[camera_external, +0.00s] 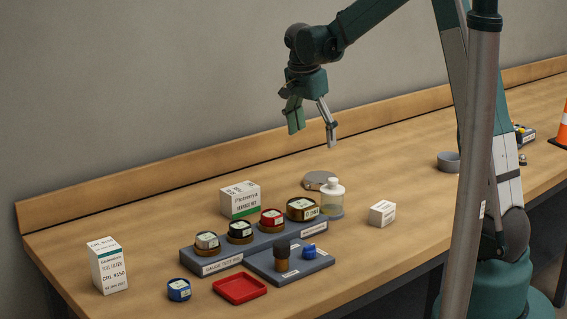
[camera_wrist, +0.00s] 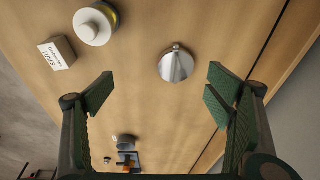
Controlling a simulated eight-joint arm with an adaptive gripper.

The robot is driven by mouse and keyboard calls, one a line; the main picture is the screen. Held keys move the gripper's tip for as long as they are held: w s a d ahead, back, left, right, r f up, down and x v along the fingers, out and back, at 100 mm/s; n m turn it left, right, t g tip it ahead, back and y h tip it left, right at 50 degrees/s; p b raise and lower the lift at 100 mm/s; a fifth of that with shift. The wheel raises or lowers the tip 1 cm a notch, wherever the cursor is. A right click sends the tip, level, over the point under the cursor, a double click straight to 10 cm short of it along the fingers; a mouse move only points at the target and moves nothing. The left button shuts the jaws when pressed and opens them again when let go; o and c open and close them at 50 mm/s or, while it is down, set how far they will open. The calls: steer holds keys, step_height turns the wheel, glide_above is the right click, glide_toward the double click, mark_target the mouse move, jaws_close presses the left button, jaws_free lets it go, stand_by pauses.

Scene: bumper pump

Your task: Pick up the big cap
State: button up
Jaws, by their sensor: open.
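A round silver piece (camera_external: 319,180) like a shallow lid lies on the table behind the white-topped bottle. In the wrist view the silver piece (camera_wrist: 176,67) has a pale knob at its edge and sits between and ahead of my fingers. It may be the big cap; I cannot tell for sure. Round gauge-like pieces with coloured rims, among them a brass-coloured one (camera_external: 302,209), stand on a grey rack (camera_external: 214,265). My gripper (camera_external: 314,129) is open and empty, high above the table. Its spread fingers also show in the wrist view (camera_wrist: 160,95).
The bottle (camera_external: 332,198) stands close to the silver piece. A small white box (camera_external: 382,213), a larger box (camera_external: 240,200), a red tray (camera_external: 240,288) and a blue round piece (camera_external: 179,289) are nearby. A grey ring (camera_external: 448,161) lies right.

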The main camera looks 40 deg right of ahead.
mark_target(320, 177)
steer(key=w+d+f+m, duration=0.1)
steer(key=w+f, duration=0.1)
steer(key=w+d+f+m+g+p, duration=0.1)
steer(key=w+d+f, duration=0.1)
steer(key=f, duration=0.1)
steer(key=w+d+f+m+p, duration=0.1)
steer(key=w+d+f+m, duration=0.1)
steer(key=shift+d+f+g, duration=0.2)
steer(key=shift+f+g, duration=0.1)
steer(key=shift+f, duration=0.05)
steer(key=shift+w+d+f+m, duration=0.3)
steer(key=shift+f+m, duration=0.1)
steer(key=shift+f, duration=0.15)
steer(key=shift+x, duration=1.35)
steer(key=shift+s, duration=0.1)
steer(key=shift+x, duration=2.6)
steer(key=shift+a, duration=0.15)
